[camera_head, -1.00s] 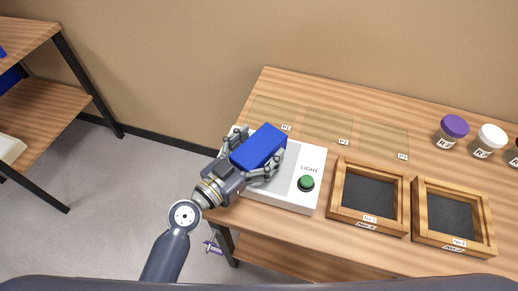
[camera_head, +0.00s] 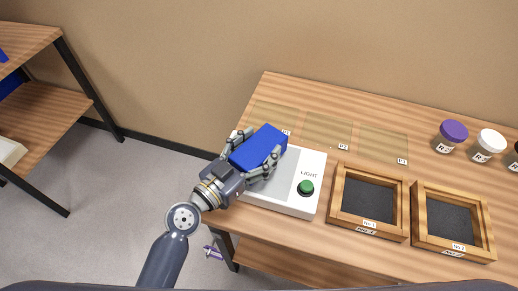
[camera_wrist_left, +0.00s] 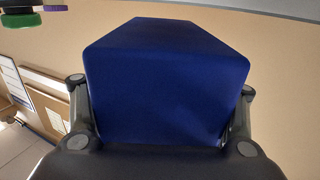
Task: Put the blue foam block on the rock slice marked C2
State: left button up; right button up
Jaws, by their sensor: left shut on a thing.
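My left gripper (camera_head: 251,162) is shut on the blue foam block (camera_head: 258,146) and holds it above the left part of the white light box. The block fills the middle of the left wrist view (camera_wrist_left: 165,85), with a finger on each side of it. I cannot make out a rock slice marked C2; the block and gripper hide part of the light box. My right gripper is not in view.
The light box (camera_head: 311,188) has a green button (camera_head: 305,187). Two wooden frames with dark insides (camera_head: 335,195) (camera_head: 419,215) stand to its right. Flat marked squares (camera_head: 328,129) lie behind. Jars with purple (camera_head: 454,130) and white (camera_head: 492,139) lids stand at the right.

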pick_arm(q)
jog(key=shift+r, duration=0.9)
jog(key=s+d, duration=0.2)
jog(key=s, duration=0.5)
jog(key=s+d+r+b, duration=0.1)
jog(key=s+d, duration=0.2)
jog(key=s, duration=0.5)
jog(key=shift+r, duration=0.3)
